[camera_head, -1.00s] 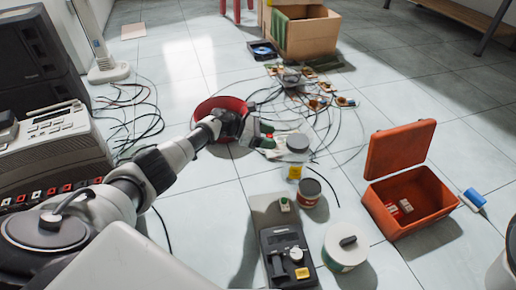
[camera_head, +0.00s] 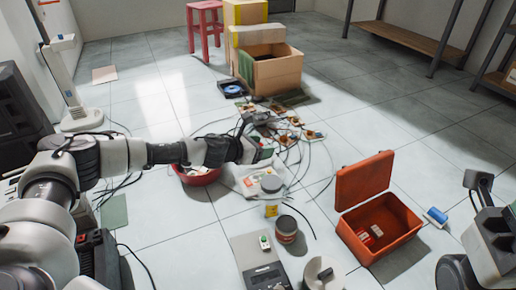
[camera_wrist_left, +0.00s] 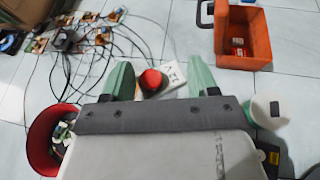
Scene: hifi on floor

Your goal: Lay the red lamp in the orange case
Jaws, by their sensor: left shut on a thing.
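The orange case (camera_head: 362,180) stands open on the floor right of centre in the head view, its lid upright at the back. A few small red and white pieces (camera_head: 370,235) lie inside it. The case also shows at the upper right in the left wrist view (camera_wrist_left: 243,62). My left gripper (camera_head: 264,152) is above the floor, left of the case and apart from it. In the wrist view its green fingers (camera_wrist_left: 160,82) have a round red part between them, apparently the red lamp (camera_wrist_left: 152,80). In the head view the lamp is hidden. My right gripper is not visible.
A red bowl (camera_head: 198,178) and tangled cables with small boards (camera_head: 290,130) lie near the left arm. Jars (camera_head: 287,228) and a grey device (camera_head: 262,270) stand left of the case. A blue cylinder (camera_head: 436,217) lies right of it. A cardboard box (camera_head: 275,75) is behind.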

